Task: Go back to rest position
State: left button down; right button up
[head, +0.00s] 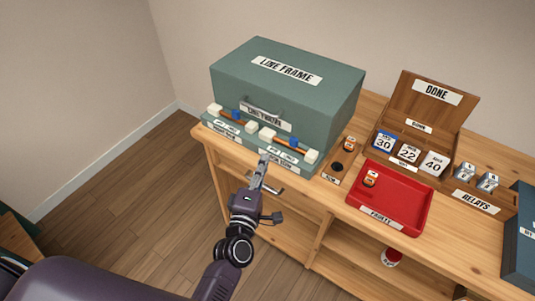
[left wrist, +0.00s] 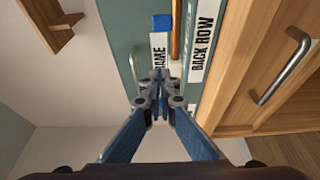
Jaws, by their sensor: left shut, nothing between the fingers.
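My left gripper (head: 264,174) is in front of the workbench, near the front edge of the green line frame box (head: 310,80). Its fingers are together and empty; they also show in the left wrist view (left wrist: 160,82), pointing at a green face with a bar handle (left wrist: 132,62) and a "BACK ROW" label (left wrist: 203,45). I cannot tell whether the fingertips touch anything. My left arm comes in from the lower left. My right gripper does not show.
The wooden workbench (head: 335,188) holds a red "FAULTY" tray (head: 400,213) with a small part in it, an open "DONE" box (head: 410,104) with numbered cards, and a relays rack (head: 490,200). Open floor (head: 130,190) lies left of the bench.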

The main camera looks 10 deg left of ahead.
pick_arm(q)
jog(key=shift+s, duration=0.3)
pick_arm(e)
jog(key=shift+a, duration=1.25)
pick_arm(q)
jog(key=s+d+f+m+g+h, duration=0.1)
jog(key=s+f+m+g, duration=0.45)
jog(key=f, duration=1.05)
jog(key=s+d+f+m+g+h, duration=0.1)
jog(key=s+f+m+g, duration=0.2)
jog(key=s+f+m, duration=0.95)
jog(key=s+a+f+m+g+y, duration=0.1)
jog(key=s+a+f+g, duration=0.3)
jog(key=s+f, duration=0.7)
jog(key=s+a+f+m+g+y, duration=0.1)
jog(key=s+a+f+g, duration=0.3)
jog(key=s+a+f, duration=0.3)
jog(key=s+f, duration=0.4)
jog(key=s, duration=0.6)
jog(key=shift+a+f, duration=0.15)
jog(key=shift+a, duration=0.25)
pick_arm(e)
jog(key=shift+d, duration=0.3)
pick_arm(q)
jog(key=shift+s+g, duration=0.1)
jog(key=shift+g, duration=0.15)
